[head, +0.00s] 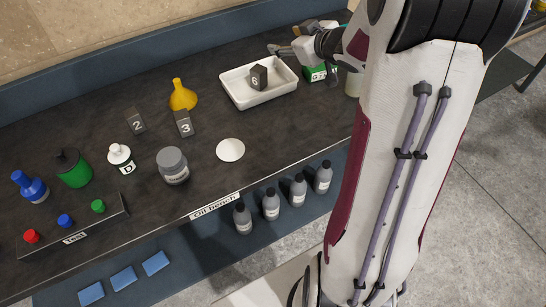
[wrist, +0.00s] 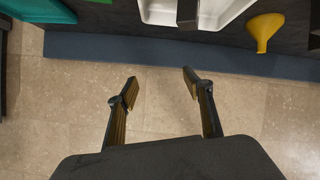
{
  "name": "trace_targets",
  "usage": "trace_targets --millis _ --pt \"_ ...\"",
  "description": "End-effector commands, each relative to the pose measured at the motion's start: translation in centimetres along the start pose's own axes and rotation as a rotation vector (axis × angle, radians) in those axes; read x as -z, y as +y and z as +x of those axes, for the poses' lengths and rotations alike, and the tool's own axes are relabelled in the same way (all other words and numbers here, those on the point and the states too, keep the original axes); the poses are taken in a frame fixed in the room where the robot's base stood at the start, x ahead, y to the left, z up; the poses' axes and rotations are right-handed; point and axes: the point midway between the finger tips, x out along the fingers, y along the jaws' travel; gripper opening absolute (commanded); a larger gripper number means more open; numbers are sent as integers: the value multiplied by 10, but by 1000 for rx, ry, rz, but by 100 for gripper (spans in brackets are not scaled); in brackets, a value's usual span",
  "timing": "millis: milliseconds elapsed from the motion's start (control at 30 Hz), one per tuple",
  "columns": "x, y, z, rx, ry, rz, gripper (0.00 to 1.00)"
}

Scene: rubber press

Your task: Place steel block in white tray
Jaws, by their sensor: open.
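A dark grey steel block marked 6 (head: 258,77) stands inside the white tray (head: 232,93), near its middle, in the head view. Two similar dark blocks, marked 2 (head: 136,121) and 3 (head: 184,123), stand on the bench left of the tray. My gripper (head: 283,41) is beyond the tray's back right side, apart from the block. In the wrist view, my gripper (wrist: 160,76) is open and empty, with bare floor behind its fingers. The tray (wrist: 157,13) and a dark block (wrist: 187,13) in it are cut off at the top edge there.
A yellow funnel (head: 183,95) stands left of the tray. A green container (head: 318,74) is close to its right, near my arm. A white disc (head: 230,150), a grey jar (head: 173,166) and several bottles are nearer the front. Dark bench surface is clear between them.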

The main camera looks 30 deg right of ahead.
Motion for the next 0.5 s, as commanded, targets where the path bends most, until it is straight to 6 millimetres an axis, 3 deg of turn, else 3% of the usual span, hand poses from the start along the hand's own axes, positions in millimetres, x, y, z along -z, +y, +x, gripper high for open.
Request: trace_targets --millis 200,500 --pt "29 -2 -30 -123 -58 -7 51" --pt "45 -19 -81 -238 -153 35 51"
